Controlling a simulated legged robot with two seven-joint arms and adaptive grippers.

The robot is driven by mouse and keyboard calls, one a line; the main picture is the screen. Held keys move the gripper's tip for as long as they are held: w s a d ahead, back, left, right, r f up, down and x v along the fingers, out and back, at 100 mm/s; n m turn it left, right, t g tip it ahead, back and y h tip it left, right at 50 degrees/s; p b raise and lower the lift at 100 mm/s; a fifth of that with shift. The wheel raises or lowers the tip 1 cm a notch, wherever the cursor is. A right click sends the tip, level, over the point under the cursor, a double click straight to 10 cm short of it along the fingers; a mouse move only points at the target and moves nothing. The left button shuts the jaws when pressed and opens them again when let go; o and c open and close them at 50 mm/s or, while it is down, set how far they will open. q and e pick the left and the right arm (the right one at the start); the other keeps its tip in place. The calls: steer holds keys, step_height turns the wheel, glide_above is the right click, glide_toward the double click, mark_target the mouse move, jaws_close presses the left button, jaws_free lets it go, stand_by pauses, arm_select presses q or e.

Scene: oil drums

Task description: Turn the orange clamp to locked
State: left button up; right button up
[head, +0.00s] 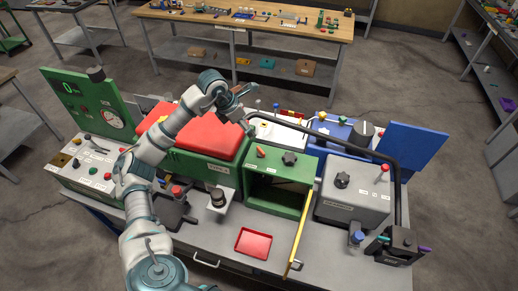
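A small orange piece (261,152), which may be the clamp, sits on top of the green box (282,168), left of a black knob. At this size I cannot tell its setting. My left arm comes up from the lower left and reaches over the red-lidded green machine (215,132). My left gripper (243,97) is at the far end of this arm, above and behind the orange piece and apart from it. Its fingers are small and dark, and I cannot tell whether they are open. My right gripper is not in view.
The green box's yellow door (300,230) stands swung open toward me. A black bent pipe (345,143) arches behind the grey box (352,188). A red tray (253,242) lies on the bench front. A blue panel (413,150) stands at right.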

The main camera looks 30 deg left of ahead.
mark_target(260, 150)
arm_select(q)
steer(key=p+x, duration=0.1)
steer(key=x, duration=0.4)
steer(key=p+x, duration=0.1)
steer(key=x, duration=0.5)
steer(key=a+p+x, duration=0.1)
steer(key=x, duration=0.5)
steer(key=shift+f, duration=0.2)
steer(key=shift+s, duration=0.1)
steer(key=c, duration=1.2)
